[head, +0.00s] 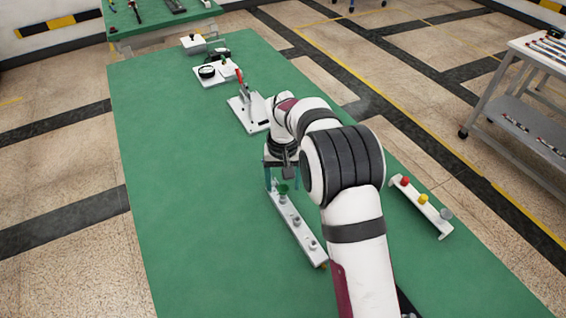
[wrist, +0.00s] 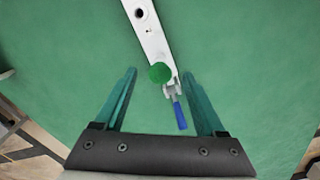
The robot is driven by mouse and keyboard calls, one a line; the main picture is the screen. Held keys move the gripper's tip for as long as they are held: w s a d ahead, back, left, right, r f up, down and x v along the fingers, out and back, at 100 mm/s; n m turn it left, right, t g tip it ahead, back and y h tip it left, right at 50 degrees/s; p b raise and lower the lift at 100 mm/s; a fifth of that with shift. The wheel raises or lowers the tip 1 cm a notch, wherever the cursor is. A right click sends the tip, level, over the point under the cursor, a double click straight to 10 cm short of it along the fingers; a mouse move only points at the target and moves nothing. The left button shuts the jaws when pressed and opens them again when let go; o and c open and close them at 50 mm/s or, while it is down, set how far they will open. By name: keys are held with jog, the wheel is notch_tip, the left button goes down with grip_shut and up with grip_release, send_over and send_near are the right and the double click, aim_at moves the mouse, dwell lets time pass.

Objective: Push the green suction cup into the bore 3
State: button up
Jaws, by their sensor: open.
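The green suction cup (wrist: 160,72) is at one end of the white bar (wrist: 152,38), over the bar's surface. In the head view the cup (head: 282,188) shows small under my gripper. I cannot tell how deep it sits, and the bore beneath it is hidden. A dark open bore (wrist: 139,13) shows farther along the bar; no bore numbers are readable. My gripper (wrist: 158,75) is open, with one teal finger on each side of the cup and visible gaps between. In the head view my gripper (head: 281,180) is above the far end of the bar (head: 301,233).
A blue lever (wrist: 180,114) is at the bar's end, between my fingers. A white rack (head: 434,219) with red, yellow and grey cups lies at the right. A fixture with a red handle (head: 240,80) stands behind my gripper. The green table (head: 180,200) is clear at left.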

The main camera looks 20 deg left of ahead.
aim_at(284, 190)
notch_tip(284, 190, up, 10)
jog(key=shift+r, duration=0.2)
jog(key=s+d+r+m, duration=0.4)
jog(key=s+d+r, duration=0.3)
jog(key=s+d, duration=0.5)
jog(key=s+d+f+m+y, duration=0.1)
jog(key=s+d, duration=0.3)
jog(key=s, duration=0.5)
jog(key=s+d+f+m, duration=0.3)
jog(key=s+d+m, duration=0.1)
jog(key=s, duration=0.5)
jog(key=shift+s+d+y, duration=0.15)
jog(key=shift+s+y, duration=0.15)
jog(key=shift+y, duration=0.1)
